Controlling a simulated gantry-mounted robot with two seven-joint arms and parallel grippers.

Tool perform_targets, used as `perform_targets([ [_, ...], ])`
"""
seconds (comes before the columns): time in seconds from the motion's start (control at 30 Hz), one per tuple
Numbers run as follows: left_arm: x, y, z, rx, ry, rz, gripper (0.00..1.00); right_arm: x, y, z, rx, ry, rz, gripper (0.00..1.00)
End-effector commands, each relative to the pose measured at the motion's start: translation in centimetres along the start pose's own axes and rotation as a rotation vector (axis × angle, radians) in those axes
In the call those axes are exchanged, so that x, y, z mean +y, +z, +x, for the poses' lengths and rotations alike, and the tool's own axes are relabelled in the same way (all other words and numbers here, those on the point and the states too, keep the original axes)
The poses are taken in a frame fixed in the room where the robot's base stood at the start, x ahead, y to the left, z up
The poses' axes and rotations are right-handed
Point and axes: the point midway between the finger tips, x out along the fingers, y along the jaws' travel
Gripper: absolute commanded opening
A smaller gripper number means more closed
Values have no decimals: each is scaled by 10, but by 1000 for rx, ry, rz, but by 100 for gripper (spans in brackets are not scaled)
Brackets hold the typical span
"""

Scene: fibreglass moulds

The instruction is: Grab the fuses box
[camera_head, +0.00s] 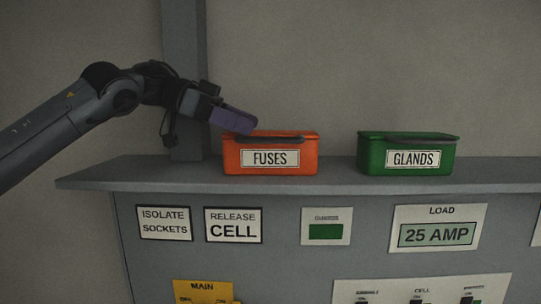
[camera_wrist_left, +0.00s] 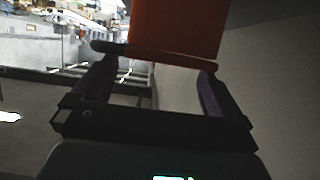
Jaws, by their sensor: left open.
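The orange fuses box (camera_head: 270,157), labelled FUSES, sits upright on the grey ledge with a dark handle (camera_head: 270,139) along its top front. My left gripper (camera_head: 244,127) reaches in from the left, its purple fingers at the box's upper left corner. In the left wrist view the orange box (camera_wrist_left: 176,28) is just beyond the fingertips. The dark handle (camera_wrist_left: 155,56) crosses in front of them, and the fingers are spread apart with a gap between them. I cannot tell whether they touch the handle. My right gripper is not in view.
A green box labelled GLANDS (camera_head: 405,154) stands to the right on the same ledge (camera_head: 335,177). The ledge between the boxes is clear. A grey post (camera_head: 184,120) rises behind my left gripper. A panel with signs (camera_head: 233,225) lies below the ledge.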

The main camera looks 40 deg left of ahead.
Motion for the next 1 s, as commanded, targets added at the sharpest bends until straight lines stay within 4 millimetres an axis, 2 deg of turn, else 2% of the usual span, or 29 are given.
perform_targets([
  [0.1, -3, -4, 15, -2, 4, -2, 100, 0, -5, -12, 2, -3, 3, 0],
  [0.3, -2, -2, 35, -1, 2, -1, 100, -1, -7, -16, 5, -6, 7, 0],
  [0.6, -2, -1, 37, 0, 1, -1, 98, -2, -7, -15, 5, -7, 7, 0],
  [1.0, -3, -1, 37, 0, 1, -1, 37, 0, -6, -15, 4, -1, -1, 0],
])
